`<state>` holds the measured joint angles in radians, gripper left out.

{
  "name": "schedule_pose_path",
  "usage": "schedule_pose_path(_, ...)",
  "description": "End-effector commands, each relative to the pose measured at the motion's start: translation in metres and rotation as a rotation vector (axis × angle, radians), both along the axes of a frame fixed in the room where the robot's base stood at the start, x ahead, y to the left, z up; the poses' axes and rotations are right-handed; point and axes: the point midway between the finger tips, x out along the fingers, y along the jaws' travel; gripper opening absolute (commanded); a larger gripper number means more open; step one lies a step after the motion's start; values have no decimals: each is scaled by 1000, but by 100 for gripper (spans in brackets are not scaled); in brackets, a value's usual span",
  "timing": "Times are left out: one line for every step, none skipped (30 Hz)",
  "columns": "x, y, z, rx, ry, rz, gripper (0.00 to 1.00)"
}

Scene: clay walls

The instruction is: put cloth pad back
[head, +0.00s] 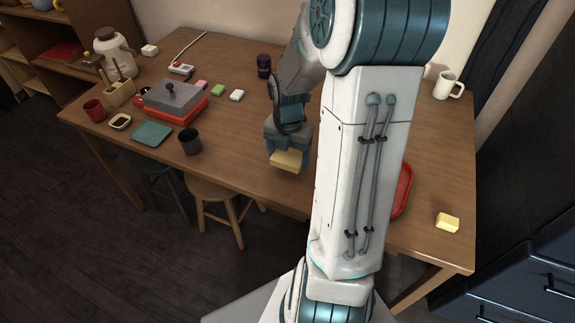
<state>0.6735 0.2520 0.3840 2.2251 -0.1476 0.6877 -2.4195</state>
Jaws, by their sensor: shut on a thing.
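My gripper (287,149) is above the middle of the wooden table, near its front edge. It is shut on a pale yellow pad (287,161), which hangs below the fingers. I take this for the cloth pad, but its material is too small to tell. Whether it touches the table is unclear. A similar yellow block (447,223) lies at the table's right end. A flat teal square (151,134) lies near the left front edge. A red tray (403,190) is mostly hidden behind my arm.
On the wooden table (240,121), a dark cup (190,141), a red cup (95,110) and a red box with grey lid (172,104) stand left. A white mug (444,87) stands back right. Stools (215,191) sit under the front edge.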

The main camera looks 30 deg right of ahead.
Motion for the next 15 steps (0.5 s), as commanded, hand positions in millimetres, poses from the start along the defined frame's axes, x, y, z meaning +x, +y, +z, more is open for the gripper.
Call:
schedule_pose_path(1,1,-3,0,0,0,58)
schedule_pose_path(1,1,-5,-1,1,-1,58)
schedule_pose_path(1,1,-9,0,1,0,58)
schedule_pose_path(0,1,-12,0,3,0,58)
schedule_pose_path(0,1,-17,0,3,0,58)
schedule_pose_path(0,1,-24,2,3,1,58)
schedule_pose_path(0,2,-29,3,3,1,58)
schedule_pose_path(0,2,-33,2,3,1,58)
schedule_pose_path(0,2,-38,1,2,1,58)
schedule_pose_path(0,1,-41,0,3,1,58)
schedule_pose_path(0,1,-42,0,3,0,58)
schedule_pose_path(0,1,-42,0,1,0,58)
schedule_pose_path(0,1,-41,-1,1,0,58)
schedule_pose_path(0,1,-40,-1,1,0,58)
schedule_pose_path(0,1,-40,-1,1,0,58)
